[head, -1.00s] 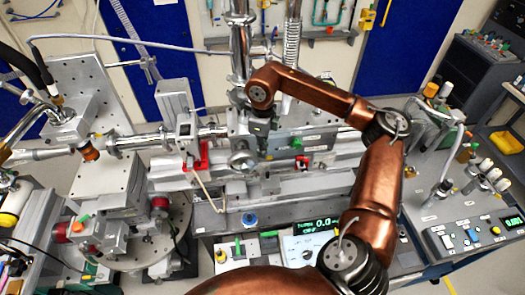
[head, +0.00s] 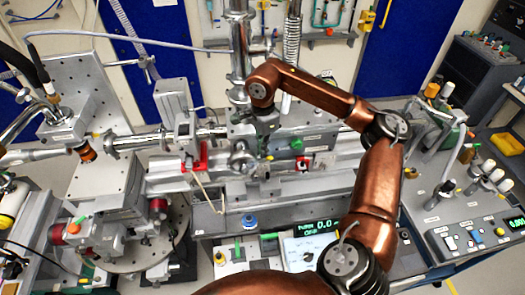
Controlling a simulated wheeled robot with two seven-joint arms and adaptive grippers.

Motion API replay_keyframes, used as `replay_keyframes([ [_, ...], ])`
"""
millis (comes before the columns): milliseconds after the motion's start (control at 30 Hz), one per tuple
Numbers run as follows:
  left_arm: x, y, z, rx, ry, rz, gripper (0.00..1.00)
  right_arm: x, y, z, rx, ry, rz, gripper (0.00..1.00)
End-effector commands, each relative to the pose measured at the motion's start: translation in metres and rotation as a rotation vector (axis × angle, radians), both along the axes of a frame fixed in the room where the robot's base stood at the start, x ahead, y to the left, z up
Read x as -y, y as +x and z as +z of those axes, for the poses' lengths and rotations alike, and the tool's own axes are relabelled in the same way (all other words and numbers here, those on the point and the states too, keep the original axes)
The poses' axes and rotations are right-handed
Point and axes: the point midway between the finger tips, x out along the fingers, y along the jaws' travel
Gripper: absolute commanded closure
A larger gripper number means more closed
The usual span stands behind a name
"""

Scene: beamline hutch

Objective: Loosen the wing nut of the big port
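My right arm reaches in from the bottom right of the head view. Its gripper (head: 266,142) points down over the middle of the beamline, just right of a round metal port or handwheel (head: 243,162). The fingers are small, dark and seen from above, so their opening cannot be told. I cannot make out a wing nut; it is too small or hidden near the gripper. A grey block with a green button (head: 297,144) sits right of the gripper. My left gripper is not in view.
A vertical steel pipe (head: 239,50) rises behind the gripper. A red bracket (head: 201,157) stands to its left. A control box with a green display (head: 318,226) is in front. A console with several knobs (head: 480,225) is at the right.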

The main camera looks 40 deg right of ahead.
Motion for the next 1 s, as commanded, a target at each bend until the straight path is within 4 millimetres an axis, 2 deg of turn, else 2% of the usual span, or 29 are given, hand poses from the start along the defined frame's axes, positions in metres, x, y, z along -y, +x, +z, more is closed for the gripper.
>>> replay_keyframes([
  [700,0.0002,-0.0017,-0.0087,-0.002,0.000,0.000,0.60,0.0011,0.0001,-0.0012,-0.001,-0.003,0.672,1.00],
  [1000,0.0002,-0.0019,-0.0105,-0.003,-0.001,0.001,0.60,0.0010,0.0000,-0.0014,-0.002,-0.003,0.900,1.00],
])
